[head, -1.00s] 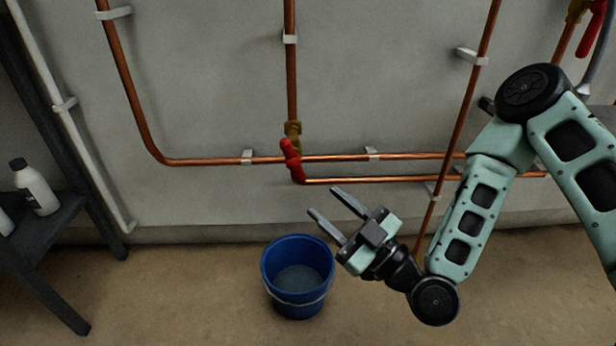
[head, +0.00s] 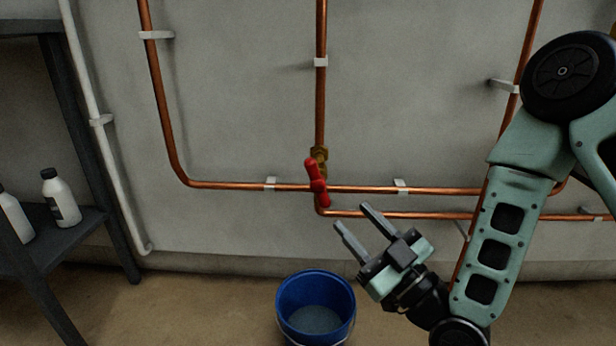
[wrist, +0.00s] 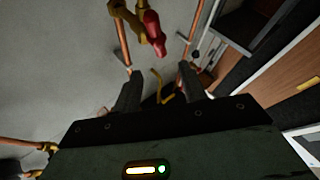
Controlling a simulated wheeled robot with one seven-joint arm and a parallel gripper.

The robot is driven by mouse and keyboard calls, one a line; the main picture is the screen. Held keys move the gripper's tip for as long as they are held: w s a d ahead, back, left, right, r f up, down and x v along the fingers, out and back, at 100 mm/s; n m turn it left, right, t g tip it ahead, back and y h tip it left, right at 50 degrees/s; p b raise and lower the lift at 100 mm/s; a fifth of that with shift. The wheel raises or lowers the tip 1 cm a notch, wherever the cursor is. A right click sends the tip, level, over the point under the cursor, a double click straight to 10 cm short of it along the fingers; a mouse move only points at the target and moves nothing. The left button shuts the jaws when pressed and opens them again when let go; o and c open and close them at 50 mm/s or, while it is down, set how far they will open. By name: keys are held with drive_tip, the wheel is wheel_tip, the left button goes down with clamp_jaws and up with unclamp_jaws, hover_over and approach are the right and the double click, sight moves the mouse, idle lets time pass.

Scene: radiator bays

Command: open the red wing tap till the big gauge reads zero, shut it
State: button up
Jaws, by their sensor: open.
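The red wing tap (head: 316,184) sits on a brass valve body (head: 319,156) on the vertical copper pipe, at the middle of the head view. Its handle is tilted, upper end to the left. My gripper (head: 356,217) is open and empty, below and to the right of the tap, apart from it. In the wrist view a red handle on brass (wrist: 153,30) shows beyond the gripper fingers (wrist: 157,82); I cannot tell whether it is the same tap. The big gauge is not in the head view.
A blue bucket (head: 282,311) with a dark inside stands on the floor below the tap. Copper pipes (head: 232,185) run along the wall on white clips. A dark shelf (head: 88,221) with white bottles (head: 61,197) stands at the left.

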sight(308, 166)
drive_tip(key=x, duration=0.7)
drive_tip(key=b+x, duration=0.1)
drive_tip(key=x, duration=0.6)
drive_tip(key=shift+w+a+r, duration=0.15)
drive_tip(key=shift+w+r, duration=0.05)
drive_tip(key=shift+r, duration=0.15)
clamp_jaws()
